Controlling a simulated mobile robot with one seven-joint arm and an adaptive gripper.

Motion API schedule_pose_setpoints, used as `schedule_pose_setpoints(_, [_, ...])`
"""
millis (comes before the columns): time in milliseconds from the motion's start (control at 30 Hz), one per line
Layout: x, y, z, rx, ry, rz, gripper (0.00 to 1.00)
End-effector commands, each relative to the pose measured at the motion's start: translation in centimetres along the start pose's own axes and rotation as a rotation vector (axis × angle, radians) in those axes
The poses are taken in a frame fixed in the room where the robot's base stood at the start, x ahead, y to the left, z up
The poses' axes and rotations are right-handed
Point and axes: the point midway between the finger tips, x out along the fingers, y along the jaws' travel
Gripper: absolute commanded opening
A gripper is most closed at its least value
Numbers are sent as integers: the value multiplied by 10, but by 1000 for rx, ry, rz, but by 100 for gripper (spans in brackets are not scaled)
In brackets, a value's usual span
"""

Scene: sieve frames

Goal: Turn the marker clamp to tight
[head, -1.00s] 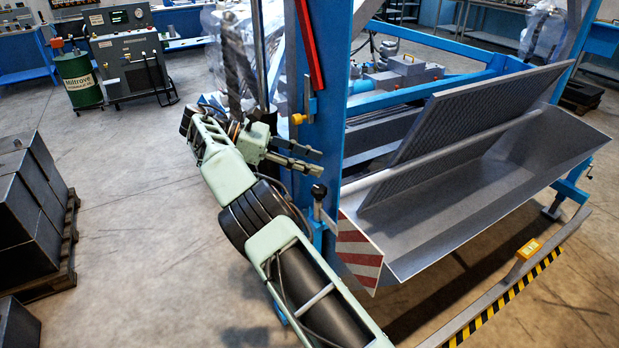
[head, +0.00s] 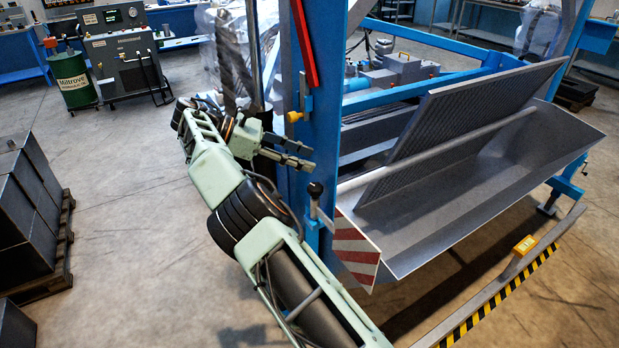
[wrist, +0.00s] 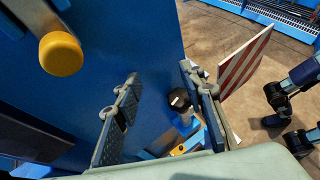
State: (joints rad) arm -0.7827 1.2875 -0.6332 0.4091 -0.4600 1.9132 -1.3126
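The marker board (head: 355,249), with red and white stripes, hangs at the left end of the grey trough, by the blue post. It also shows in the wrist view (wrist: 243,67). The clamp lever beside it has a black ball knob (head: 316,188) on a pale stem, standing roughly upright. In the wrist view the knob (wrist: 179,99) appears between my fingers, close to the right one; the clamp's lower part is partly hidden. My gripper (head: 311,158) is open and empty, above the knob in the head view. I see no contact with the knob.
The blue post (head: 320,130) stands close to my gripper. A yellow knob (head: 294,117) on it is above my gripper, large in the wrist view (wrist: 60,53). The trough (head: 440,235) lies right. A yellow-black striped rail (head: 500,294) runs in front. Open floor lies left.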

Motion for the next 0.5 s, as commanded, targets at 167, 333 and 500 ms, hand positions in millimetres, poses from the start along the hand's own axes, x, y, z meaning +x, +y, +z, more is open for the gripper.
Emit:
schedule_pose_setpoints(167, [-5,22,-67,9,187,132,37])
schedule_pose_setpoints(333, [-26,35,-149,81,455,249,37])
schedule_pose_setpoints(500, [-65,35,-221,218,747,317,37])
